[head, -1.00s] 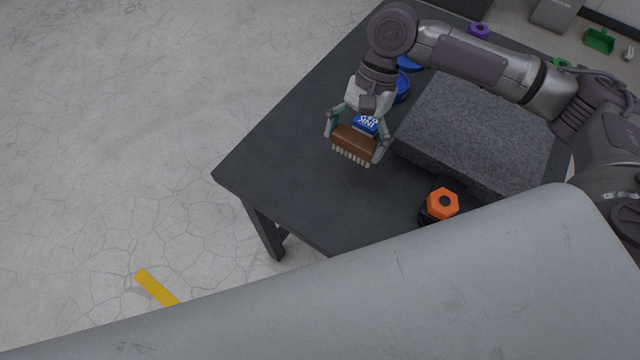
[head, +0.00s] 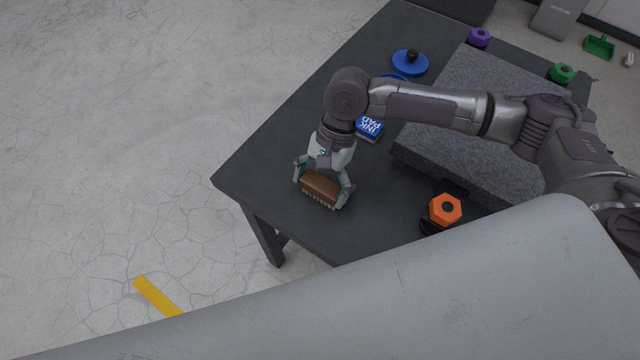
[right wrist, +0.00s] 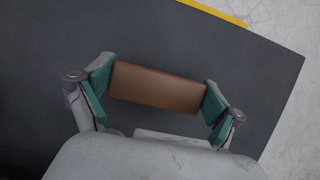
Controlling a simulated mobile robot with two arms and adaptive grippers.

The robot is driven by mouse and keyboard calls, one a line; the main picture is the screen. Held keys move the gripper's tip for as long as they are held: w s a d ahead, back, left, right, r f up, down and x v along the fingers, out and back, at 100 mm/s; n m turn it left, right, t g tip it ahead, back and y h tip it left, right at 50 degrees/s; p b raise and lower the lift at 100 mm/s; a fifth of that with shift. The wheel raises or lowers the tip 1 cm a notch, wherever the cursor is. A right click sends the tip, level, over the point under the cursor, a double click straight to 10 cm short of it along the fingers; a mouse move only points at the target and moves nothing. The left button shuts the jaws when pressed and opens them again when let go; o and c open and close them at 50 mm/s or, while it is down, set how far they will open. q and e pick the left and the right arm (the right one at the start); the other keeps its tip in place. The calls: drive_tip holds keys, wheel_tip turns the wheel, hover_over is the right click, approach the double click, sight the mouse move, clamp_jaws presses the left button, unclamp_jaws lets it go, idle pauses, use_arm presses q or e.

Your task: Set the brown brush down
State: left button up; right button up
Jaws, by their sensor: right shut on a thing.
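The brown brush (head: 320,187) has a brown wooden back and pale bristles pointing down. My right gripper (head: 323,184) is shut on it, with one finger at each end of the back. The brush is over the near left part of the dark table (head: 262,165); I cannot tell whether the bristles touch the top. In the right wrist view the brush (right wrist: 157,88) lies between the two green finger pads, and its bristles are hidden. My left gripper is not in view.
A blue ink pad box (head: 369,128), a grey granite slab (head: 480,110), an orange hexagonal piece (head: 445,209) and a blue disc with a black knob (head: 410,64) are on the table. Purple (head: 480,38) and green (head: 561,73) pieces are at the back. Bare tabletop surrounds the brush.

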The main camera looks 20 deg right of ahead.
drive_tip(key=o, duration=0.8)
drive_tip(key=shift+f, duration=0.1)
drive_tip(key=shift+c, duration=0.2)
drive_tip(key=p+v, duration=0.1)
drive_tip(key=v, duration=1.1)
